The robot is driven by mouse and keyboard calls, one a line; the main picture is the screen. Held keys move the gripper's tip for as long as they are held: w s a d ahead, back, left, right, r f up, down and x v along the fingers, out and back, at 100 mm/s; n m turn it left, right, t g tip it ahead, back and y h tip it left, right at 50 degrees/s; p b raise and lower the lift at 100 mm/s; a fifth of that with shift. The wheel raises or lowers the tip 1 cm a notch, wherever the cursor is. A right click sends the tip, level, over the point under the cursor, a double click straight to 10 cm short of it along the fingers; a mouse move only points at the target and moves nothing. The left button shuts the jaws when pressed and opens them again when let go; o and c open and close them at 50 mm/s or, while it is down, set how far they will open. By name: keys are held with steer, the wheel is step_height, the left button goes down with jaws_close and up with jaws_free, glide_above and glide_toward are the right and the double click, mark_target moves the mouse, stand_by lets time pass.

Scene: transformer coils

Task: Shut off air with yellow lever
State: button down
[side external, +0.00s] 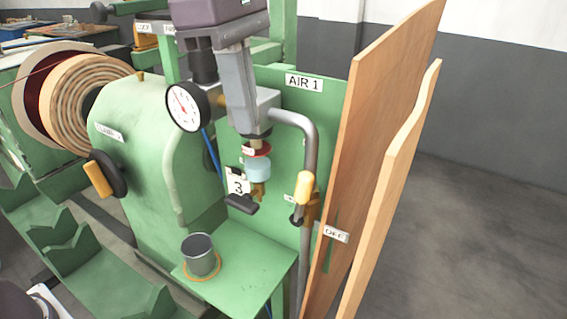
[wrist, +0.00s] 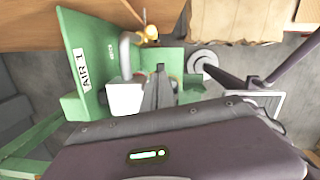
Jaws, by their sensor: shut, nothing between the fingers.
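The yellow lever (side external: 305,188) is at the right of the green AIR 1 panel (side external: 283,100), beside the grey bent pipe (side external: 311,150). Its yellow grip stands nearly upright above a dark pivot. An OFF label (side external: 335,234) is below and to its right. In the wrist view a yellow end (wrist: 150,32) shows beside the pipe near the top. My gripper (side external: 254,134) points down, left of and above the lever, clear of it. It is shut and empty; its grey fingers also show in the wrist view (wrist: 159,72). It partly hides the regulator block behind it.
A pressure gauge (side external: 187,107), a red ring (side external: 257,149) and a pale blue cup (side external: 257,169) are close to my gripper. A grey can (side external: 200,256) stands on the green shelf (side external: 240,262). Tall wooden boards (side external: 375,130) stand close right of the lever. A yellow-handled crank (side external: 97,180) is at left.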

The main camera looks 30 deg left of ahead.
mark_target(310, 175)
steer(key=w+d+f, duration=0.1)
steer(key=d+f, duration=0.3)
steer(key=f, duration=0.3)
steer(key=shift+d+f, duration=0.15)
steer(key=shift+d, duration=0.2)
steer(key=shift+w+d, duration=0.1)
steer(key=shift+d, duration=1.75)
